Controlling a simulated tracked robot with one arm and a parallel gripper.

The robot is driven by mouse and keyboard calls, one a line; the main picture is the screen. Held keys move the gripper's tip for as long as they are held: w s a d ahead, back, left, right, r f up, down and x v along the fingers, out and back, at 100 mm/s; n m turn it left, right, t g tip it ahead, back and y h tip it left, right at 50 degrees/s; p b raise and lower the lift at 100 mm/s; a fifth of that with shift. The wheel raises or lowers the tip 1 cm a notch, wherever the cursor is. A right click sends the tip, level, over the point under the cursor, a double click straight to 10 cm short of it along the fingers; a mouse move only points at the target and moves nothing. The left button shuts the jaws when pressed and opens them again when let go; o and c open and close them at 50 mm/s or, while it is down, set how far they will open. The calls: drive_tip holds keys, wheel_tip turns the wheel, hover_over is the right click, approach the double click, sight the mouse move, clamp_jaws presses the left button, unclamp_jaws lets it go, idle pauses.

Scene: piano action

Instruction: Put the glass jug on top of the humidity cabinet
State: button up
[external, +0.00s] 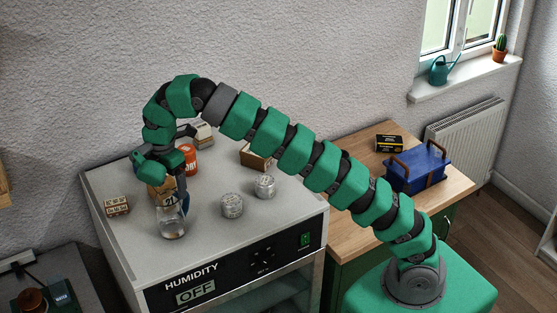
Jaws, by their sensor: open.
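The glass jug (172,222) stands upright on the grey top of the humidity cabinet (120,225), toward its front left. It is clear, and its upper part is partly hidden. My gripper (160,183) is open and points down just above and behind the jug, close to its upper part. I cannot tell whether the fingers touch it. The cabinet front carries a HUMIDITY label and a display reading OFF.
Two round silver tins (232,206) (265,187) stand right of the jug. A small printed box (117,206) lies left. An orange container (188,158) and an open cardboard box (255,158) stand behind. A blue toolbox (417,168) sits on the wooden counter (350,235).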

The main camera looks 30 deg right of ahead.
drive_tip(key=w+d+r+m+t+y, duration=0.25)
drive_tip(key=w+d+r+m, duration=0.25)
drive_tip(key=d+r, duration=0.55)
drive_tip(key=w+d+r+m+t+y, duration=0.1)
drive_tip(key=w+d+r+m+t, duration=0.35)
drive_tip(key=d+r, duration=0.65)
drive_tip(key=s+d+r+m+t+h, duration=0.1)
drive_tip(key=s+d+r+m+t, duration=0.1)
drive_tip(key=d, duration=0.6)
drive_tip(key=s+d+r+m+t+h, duration=0.1)
drive_tip(key=s+d+r+m+t, duration=0.2)
drive_tip(key=d+r, duration=0.6)
drive_tip(key=s+d+r+m+t+h, duration=0.1)
drive_tip(key=s+d+r+m+t, duration=0.2)
drive_tip(key=d, duration=0.6)
drive_tip(key=s+r+m, duration=0.2)
drive_tip(key=s+m, duration=0.1)
drive_tip(key=m, duration=0.1)
drive_tip(key=shift+r, duration=0.4)
drive_tip(key=shift+s+m+h, duration=0.1)
drive_tip(key=shift+m+h, duration=0.15)
